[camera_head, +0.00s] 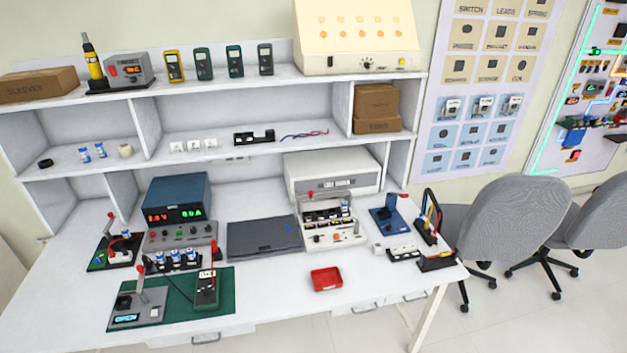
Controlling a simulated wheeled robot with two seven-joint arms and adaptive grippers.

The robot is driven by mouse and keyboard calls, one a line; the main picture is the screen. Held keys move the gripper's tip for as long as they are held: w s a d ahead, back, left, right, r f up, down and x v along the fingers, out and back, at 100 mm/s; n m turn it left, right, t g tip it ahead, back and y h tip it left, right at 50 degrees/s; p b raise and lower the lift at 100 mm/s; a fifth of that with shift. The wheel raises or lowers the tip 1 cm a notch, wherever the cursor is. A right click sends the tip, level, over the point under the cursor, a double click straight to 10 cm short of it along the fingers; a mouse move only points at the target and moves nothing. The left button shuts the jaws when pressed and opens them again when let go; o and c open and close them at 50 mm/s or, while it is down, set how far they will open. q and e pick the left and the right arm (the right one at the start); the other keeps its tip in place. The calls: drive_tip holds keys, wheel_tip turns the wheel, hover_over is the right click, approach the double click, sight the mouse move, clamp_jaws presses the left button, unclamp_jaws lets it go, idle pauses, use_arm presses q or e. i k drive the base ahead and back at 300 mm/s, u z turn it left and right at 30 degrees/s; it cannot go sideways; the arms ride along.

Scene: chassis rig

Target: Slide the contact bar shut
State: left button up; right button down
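I cannot tell for certain which part is the contact bar. On the green mat at the front left, a grey device (138,308) has a small lit display, too small to read surely, and a tilted arm with a red tip. A white rig (333,237) at the centre right of the bench carries black parts, an upright frame and a red-tipped piece. A small black-based fixture (116,248) with a red-tipped lever stands at the far left. Neither of my grippers is in view.
A blue power supply (178,205) with lit digits stands at the back left. A dark closed case (262,238) lies mid-bench. A red tray (326,279) sits near the front edge, with bare bench around it. A rack of coloured leads (433,232) stands at the right end, near grey chairs (510,220).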

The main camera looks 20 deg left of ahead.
sight(312, 197)
drive_tip(key=u, duration=0.45)
drive_tip(key=i, duration=0.6)
drive_tip(key=u, duration=0.65)
